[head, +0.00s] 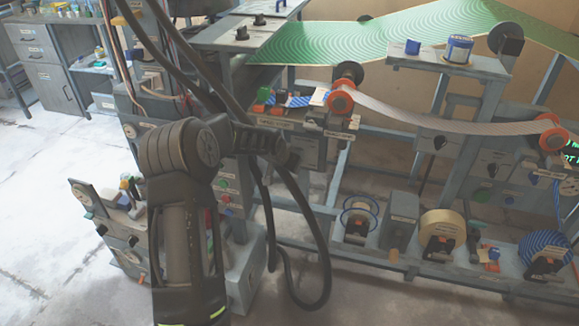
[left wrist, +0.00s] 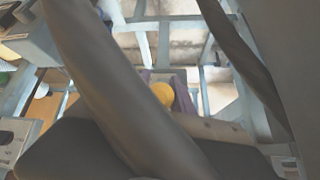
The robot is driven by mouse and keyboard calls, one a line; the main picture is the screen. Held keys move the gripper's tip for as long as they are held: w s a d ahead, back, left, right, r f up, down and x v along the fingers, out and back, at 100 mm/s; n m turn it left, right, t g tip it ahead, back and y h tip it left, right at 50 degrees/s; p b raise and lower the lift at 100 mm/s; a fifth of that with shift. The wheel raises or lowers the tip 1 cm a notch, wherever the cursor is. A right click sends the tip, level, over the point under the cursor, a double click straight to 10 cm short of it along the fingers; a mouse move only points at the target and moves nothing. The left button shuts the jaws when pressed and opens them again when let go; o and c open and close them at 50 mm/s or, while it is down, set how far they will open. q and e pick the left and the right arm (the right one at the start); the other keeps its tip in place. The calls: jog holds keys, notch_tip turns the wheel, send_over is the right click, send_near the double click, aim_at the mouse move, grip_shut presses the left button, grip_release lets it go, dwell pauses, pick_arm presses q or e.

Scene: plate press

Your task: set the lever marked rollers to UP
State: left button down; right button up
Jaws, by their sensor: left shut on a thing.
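In the head view my left arm rises from the bottom and bends right at the elbow. Its wrist end is in front of the press frame, and the fingertips are hidden there. In the left wrist view my left gripper (left wrist: 168,90) is shut on a round yellow knob (left wrist: 163,95). A dark cable crosses in front, and part of the knob and of the jaws is hidden. I cannot read a label beside the knob, so I cannot tell from the frames whether it is the rollers lever or how it is set. My right gripper is not in view.
The press frame (head: 343,175) carries green patterned sheeting (head: 390,35), red-ended rollers (head: 341,98) and several small labelled panels. A yellow roll (head: 443,226) and a blue striped roll (head: 546,252) sit low at right. Dark cables loop beside my wrist. Floor (head: 50,150) is clear at left.

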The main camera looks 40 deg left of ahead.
pick_arm(q)
jog(key=shift+w+r, duration=0.15)
jog(key=shift+r, duration=0.1)
jog(key=c, duration=1.5)
grip_release()
jog(key=shift+c, duration=0.2)
jog(key=o, duration=0.4)
jog(key=shift+f, duration=0.1)
jog(key=v, duration=0.8)
jog(key=shift+f, duration=0.1)
